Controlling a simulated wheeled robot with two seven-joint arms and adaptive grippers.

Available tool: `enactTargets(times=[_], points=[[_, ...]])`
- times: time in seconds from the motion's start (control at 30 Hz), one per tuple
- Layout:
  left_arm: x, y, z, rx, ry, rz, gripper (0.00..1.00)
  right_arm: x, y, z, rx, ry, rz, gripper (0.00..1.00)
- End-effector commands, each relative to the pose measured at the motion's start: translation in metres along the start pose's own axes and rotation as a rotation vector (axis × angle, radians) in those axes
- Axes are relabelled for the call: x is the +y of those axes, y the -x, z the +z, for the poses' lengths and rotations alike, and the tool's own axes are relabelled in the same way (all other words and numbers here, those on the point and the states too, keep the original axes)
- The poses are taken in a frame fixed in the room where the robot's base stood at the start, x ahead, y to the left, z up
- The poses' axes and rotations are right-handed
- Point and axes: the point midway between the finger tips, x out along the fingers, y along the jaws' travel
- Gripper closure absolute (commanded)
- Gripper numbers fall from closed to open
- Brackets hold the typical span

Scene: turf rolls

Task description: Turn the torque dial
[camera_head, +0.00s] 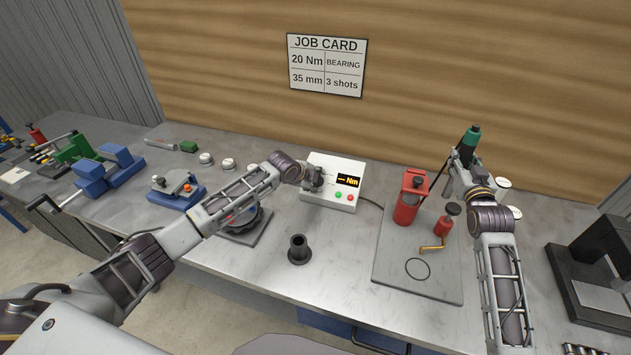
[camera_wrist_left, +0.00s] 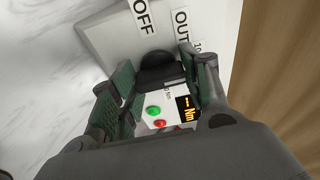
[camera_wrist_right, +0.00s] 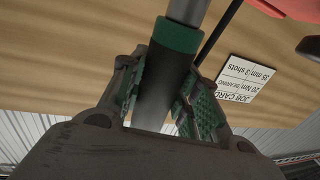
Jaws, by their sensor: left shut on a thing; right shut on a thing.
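The torque dial is a black knob (camera_wrist_left: 157,70) on the white control box (camera_head: 341,168), between labels reading OFF and OUT in the left wrist view. My left gripper (camera_head: 315,178) is at the left part of the box, shut on the knob, and hides it in the head view. The box's display (camera_head: 348,180) shows dashes and "Nm". Below the display are a green button (camera_head: 338,194) and a red button (camera_head: 350,197). My right gripper (camera_head: 462,163) is shut on a green-and-black tool handle (camera_head: 469,140), held raised at the right; it also shows in the right wrist view (camera_wrist_right: 175,72).
The job card (camera_head: 327,65) on the wall reads 20 Nm, bearing, 35 mm, 3 shots. A red canister (camera_head: 408,205) stands on a grey mat (camera_head: 400,268) near my right arm. A black flanged part (camera_head: 299,250) stands at front centre. Blue and green vises (camera_head: 104,172) are at left.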

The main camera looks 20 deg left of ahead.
Motion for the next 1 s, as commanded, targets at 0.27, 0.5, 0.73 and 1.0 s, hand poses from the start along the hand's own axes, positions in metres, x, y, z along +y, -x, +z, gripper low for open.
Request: enactTargets(times=[0.27, 0.5, 0.73, 1.0], points=[[-0.0019, 0.0004, 0.0005, -0.002, -0.25, 0.056, 0.78, 0.0, 0.0, -0.0019, 0.004, 0.0, 0.0, 0.97], [-0.0024, 0.0004, -0.0004, -0.001, -0.466, 0.103, 0.78, 0.0, 0.0, -0.0019, 0.004, 0.0, 0.0, 0.97], [-0.0027, 0.0001, -0.001, 0.0, -0.672, 0.15, 0.78, 0.0, 0.0, -0.0019, 0.004, 0.0, 0.0, 0.97], [-0.0026, -0.0002, -0.0015, 0.0, -0.921, 0.206, 0.78, 0.0, 0.0, -0.0019, 0.004, 0.0, 0.0, 0.97]])
